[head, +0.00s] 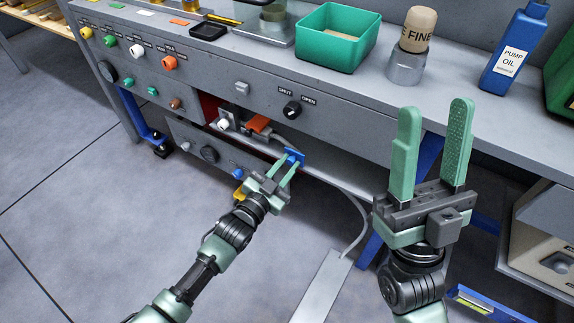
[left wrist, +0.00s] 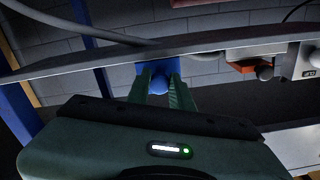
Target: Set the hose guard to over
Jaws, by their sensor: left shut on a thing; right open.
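My left gripper (head: 284,166) is below the bench front, shut on a small blue piece (head: 293,156) at the edge of the under-bench shelf. In the left wrist view the blue piece (left wrist: 158,83) shows a round knob between the two green fingers, below the shelf edge. It may be the hose guard; no label on it is readable. The fingers hide its sides. A grey hose (head: 359,213) curves down from the shelf to the right of it. My right gripper (head: 435,110) is open and empty, in front of the bench at the right.
The bench front carries a black SHUT/OPEN knob (head: 292,109) and several coloured knobs. An orange piece (head: 258,123) lies in the shelf opening. On top stand a green bin (head: 338,38), a wooden-topped cup (head: 405,66) and a pump oil bottle (head: 514,52). The floor at left is clear.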

